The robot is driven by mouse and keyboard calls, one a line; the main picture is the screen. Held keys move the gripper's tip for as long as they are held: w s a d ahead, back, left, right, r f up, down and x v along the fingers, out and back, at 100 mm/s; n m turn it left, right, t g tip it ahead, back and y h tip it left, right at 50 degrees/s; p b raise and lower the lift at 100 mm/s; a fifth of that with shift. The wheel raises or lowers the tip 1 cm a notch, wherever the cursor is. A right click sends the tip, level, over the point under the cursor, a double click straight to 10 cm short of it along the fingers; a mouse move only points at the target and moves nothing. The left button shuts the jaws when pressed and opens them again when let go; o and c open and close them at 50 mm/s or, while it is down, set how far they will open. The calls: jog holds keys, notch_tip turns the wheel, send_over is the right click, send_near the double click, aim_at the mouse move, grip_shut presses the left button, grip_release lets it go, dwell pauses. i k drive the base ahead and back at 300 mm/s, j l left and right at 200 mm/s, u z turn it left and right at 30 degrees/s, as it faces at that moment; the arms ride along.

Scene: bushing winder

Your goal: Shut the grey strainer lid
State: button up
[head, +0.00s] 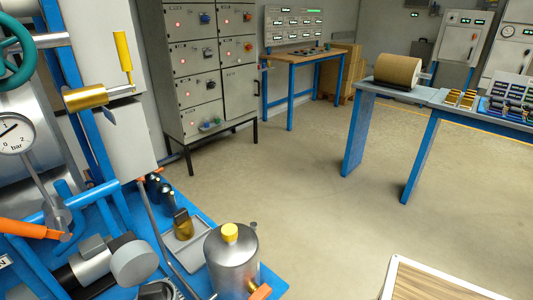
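A grey round disc (135,263), which looks like the strainer lid, stands on edge at the lower left, facing right. It sits at the end of a grey and black cylindrical body (92,266). Just below it a dark grey ring-shaped opening (157,290) is cut off by the bottom edge of the picture. I cannot tell for certain how the disc is joined to the ring. The disc appears raised and apart from the opening. My gripper is not in view.
A metal canister with a yellow knob (232,268) stands right of the disc. A grey tray (184,252) holds a brass-coloured part. An orange lever (30,229), gauge (14,134) and blue pipes crowd the left. The floor (310,190) is clear. A wood-topped surface (430,283) is lower right.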

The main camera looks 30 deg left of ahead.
aim_at(133, 261)
jog(key=i+u, duration=0.2)
jog(key=i, duration=0.5)
jog(key=i+u, duration=0.15)
jog(key=i, duration=0.6)
jog(key=i+l+u, duration=0.2)
jog(key=i, duration=0.5)
jog(key=i+u, duration=0.5)
jog(key=i, duration=0.2)
jog(key=i+l+u, duration=0.15)
jog(key=i+u, duration=0.35)
jog(key=i, duration=0.2)
jog(key=i+u, duration=0.35)
jog(key=i, duration=0.8)
jog(key=i+l+u, duration=0.15)
jog(key=i+u, duration=0.15)
jog(key=i, duration=0.25)
jog(key=i+l+u, duration=0.35)
jog(key=i, duration=0.15)
jog(key=j+u, duration=0.1)
jog(key=u, duration=3.5)
jog(key=i+j, duration=0.6)
jog(key=i, duration=0.15)
jog(key=i+j, duration=0.2)
jog(key=i, duration=0.3)
jog(key=i+j, duration=0.2)
jog(key=i, duration=0.3)
